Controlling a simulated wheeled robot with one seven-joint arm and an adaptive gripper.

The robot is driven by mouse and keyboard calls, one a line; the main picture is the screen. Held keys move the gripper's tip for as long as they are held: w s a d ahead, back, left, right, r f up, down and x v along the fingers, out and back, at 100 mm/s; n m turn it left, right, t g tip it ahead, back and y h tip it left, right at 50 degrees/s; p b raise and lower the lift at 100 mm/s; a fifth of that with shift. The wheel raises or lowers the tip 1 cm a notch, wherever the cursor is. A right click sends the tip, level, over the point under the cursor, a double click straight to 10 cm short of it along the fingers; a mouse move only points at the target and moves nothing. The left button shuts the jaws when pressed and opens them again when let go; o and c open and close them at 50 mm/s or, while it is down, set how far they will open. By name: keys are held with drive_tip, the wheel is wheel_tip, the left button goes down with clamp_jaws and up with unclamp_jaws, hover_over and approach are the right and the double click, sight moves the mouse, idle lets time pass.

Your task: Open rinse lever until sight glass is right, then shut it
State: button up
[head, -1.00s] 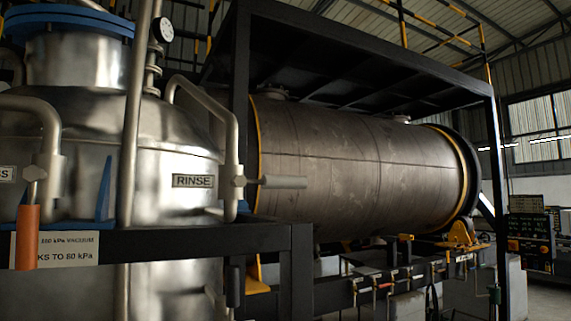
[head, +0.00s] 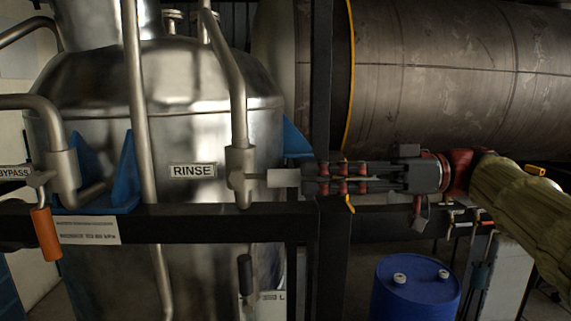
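The rinse lever (head: 284,178) is a pale grey bar that sticks out level to the right from the valve (head: 242,176) on a vertical pipe. It lies crosswise to that pipe, beside the RINSE plate (head: 193,170) on the steel vessel (head: 90,150). My gripper (head: 305,178) comes in from the right, with its dark fingers at the lever's outer end. The fingers overlap that end in this view. I cannot tell if they touch or grip it. I cannot make out a sight glass.
A dark rail (head: 180,222) crosses below the lever, and a dark post (head: 321,100) stands close by. An orange-handled bypass lever (head: 46,235) hangs at the left. A small black handle (head: 245,275) is below the rail. A blue drum (head: 415,290) stands at lower right.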

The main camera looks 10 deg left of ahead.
sight(271, 178)
drive_tip(key=p+x, duration=0.1)
drive_tip(key=x, duration=0.5)
drive_tip(key=shift+a+p, duration=0.1)
drive_tip(key=shift+p, duration=0.25)
drive_tip(key=shift+s+a+f, duration=0.1)
drive_tip(key=shift+s+a, duration=0.05)
drive_tip(key=shift+a, duration=0.55)
drive_tip(key=shift+c, duration=0.2)
clamp_jaws()
